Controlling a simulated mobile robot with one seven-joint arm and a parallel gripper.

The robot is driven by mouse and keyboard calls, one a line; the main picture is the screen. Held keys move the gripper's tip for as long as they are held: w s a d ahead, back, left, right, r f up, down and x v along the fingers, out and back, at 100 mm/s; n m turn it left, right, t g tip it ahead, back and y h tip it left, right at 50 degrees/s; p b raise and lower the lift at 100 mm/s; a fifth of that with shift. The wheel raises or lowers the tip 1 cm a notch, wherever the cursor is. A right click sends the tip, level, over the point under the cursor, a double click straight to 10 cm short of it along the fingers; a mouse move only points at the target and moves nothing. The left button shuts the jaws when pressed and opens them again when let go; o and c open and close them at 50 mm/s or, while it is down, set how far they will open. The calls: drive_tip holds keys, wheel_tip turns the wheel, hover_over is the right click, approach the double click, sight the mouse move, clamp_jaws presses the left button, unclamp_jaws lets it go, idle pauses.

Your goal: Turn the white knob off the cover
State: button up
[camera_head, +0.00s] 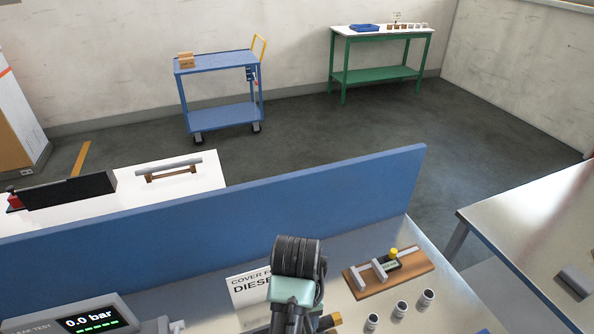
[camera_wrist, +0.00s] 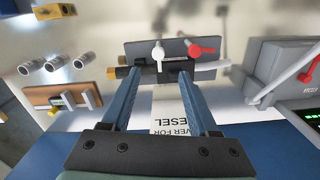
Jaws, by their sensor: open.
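In the wrist view a white knob (camera_wrist: 158,53) sits on a dark grey plate (camera_wrist: 138,48), with a red lever-shaped knob (camera_wrist: 200,50) to its right. Which part is the cover I cannot tell for sure. My gripper (camera_wrist: 159,74) is open and empty; its two blue fingers point toward the plate, with the white knob beyond the gap between their tips. Whether the fingers touch the fitting below the plate I cannot tell. In the head view my arm hides the plate and knobs.
A white card reading "COVER FOR DIESEL" (camera_head: 245,288) lies on the bench. A wooden board with a fixture (camera_head: 408,270) and several metal cups (camera_head: 401,308) stand right. A pressure display (camera_head: 85,320) is at left. A blue partition (camera_head: 330,190) runs behind the bench.

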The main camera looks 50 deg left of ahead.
wheel_tip(320, 180, down, 11)
drive_tip(key=shift+w+f+p, duration=0.1)
drive_tip(key=shift+w+p, duration=0.05)
drive_tip(key=shift+p, duration=0.2)
drive_tip(key=shift+c, duration=0.2)
clamp_jaws()
